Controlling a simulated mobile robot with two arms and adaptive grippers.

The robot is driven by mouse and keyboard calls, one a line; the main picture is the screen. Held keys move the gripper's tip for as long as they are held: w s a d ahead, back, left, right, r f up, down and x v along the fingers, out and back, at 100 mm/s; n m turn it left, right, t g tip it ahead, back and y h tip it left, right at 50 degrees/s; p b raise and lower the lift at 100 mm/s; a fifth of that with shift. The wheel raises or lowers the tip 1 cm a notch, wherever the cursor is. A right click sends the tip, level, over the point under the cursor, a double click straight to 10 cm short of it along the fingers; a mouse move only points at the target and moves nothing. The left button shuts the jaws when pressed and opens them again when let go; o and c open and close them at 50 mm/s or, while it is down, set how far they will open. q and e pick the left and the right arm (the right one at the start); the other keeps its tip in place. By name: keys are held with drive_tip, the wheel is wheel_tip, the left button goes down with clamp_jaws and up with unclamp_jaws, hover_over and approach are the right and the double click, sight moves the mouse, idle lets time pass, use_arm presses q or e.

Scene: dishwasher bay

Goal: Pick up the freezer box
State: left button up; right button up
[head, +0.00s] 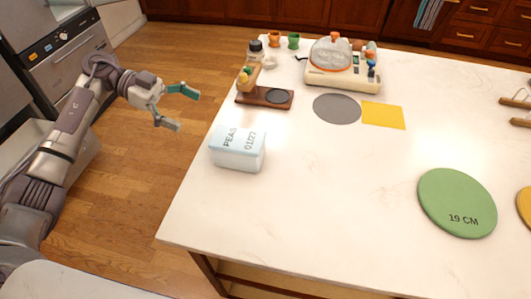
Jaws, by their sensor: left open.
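The freezer box (238,150) is a pale, light-blue-topped box marked "PEAS 01/27". It sits upright on the white table near its left edge. My left gripper (180,107) is open and empty. In the picture it is to the left of the box and somewhat higher, over the wooden floor outside the table's edge, and apart from the box. My right gripper is not in view.
On the white table (320,190), a wooden stand (264,97), a grey disc (337,109), a yellow square (383,115) and a cream appliance (342,75) lie behind the box. A green disc (456,203) marked "19 CM" is at right. The table's middle and front are clear.

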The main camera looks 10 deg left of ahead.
sight(234, 137)
use_arm(q)
drive_tip(key=p+x, duration=0.2)
drive_tip(key=x, duration=0.5)
drive_tip(key=shift+s+d+f, duration=0.1)
drive_tip(key=shift+d+f, duration=0.15)
drive_tip(key=shift+d, duration=0.1)
drive_tip(key=shift+d+f, duration=0.1)
drive_tip(key=shift+d, duration=0.1)
drive_tip(key=shift+s+d+f, duration=0.15)
drive_tip(key=shift+d+f, duration=0.05)
drive_tip(key=shift+d, duration=0.15)
drive_tip(key=p+x, duration=0.2)
drive_tip(key=x, duration=0.1)
drive_tip(key=shift+s+d+f, duration=0.1)
drive_tip(key=shift+s+f, duration=0.1)
drive_tip(key=shift+f, duration=0.05)
drive_tip(key=shift+d+f, duration=0.2)
drive_tip(key=shift+d, duration=0.2)
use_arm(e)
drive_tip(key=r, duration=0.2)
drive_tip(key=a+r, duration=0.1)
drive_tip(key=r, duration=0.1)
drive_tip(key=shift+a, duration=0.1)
